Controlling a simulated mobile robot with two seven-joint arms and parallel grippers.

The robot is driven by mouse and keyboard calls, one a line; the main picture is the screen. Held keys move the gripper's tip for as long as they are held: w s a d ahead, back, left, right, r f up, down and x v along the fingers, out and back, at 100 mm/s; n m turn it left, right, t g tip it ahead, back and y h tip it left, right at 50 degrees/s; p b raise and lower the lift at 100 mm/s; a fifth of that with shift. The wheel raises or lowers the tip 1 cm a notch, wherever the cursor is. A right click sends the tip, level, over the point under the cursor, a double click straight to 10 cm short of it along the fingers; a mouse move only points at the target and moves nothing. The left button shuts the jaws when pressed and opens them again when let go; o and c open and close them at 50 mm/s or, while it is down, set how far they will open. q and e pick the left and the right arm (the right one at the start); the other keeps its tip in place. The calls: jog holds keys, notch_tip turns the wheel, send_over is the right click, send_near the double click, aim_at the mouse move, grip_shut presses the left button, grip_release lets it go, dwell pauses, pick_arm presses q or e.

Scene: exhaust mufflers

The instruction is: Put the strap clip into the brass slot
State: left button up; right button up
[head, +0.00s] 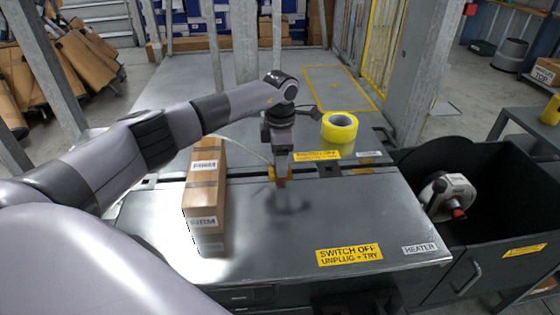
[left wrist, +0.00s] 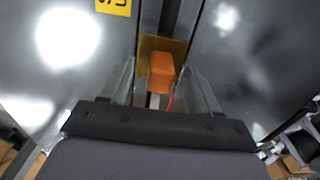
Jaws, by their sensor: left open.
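The strap clip (left wrist: 161,72) is an orange block in the left wrist view, between my gripper's two fingers. It stands over the brass slot (left wrist: 176,45), a gold-brown plate set in the dark gap between two grey metal panels. How deep the clip sits in the slot is hidden. My left gripper (left wrist: 158,76) is open, with a finger on each side of the clip. In the head view my left gripper (head: 281,166) points down at the gap across the bench, with a little orange-brown showing at its tips. My right gripper is not in view.
A tall taped cardboard box (head: 205,190) stands left of the gripper on the metal bench (head: 290,235). A yellow tape roll (head: 339,127) lies behind it to the right. A dark open bin (head: 480,235) holds a white machine (head: 447,195). The bench's front is clear.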

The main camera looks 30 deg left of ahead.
pick_arm(q)
notch_tip(320, 180, up, 6)
jog(key=shift+r, duration=0.1)
dwell(0.7)
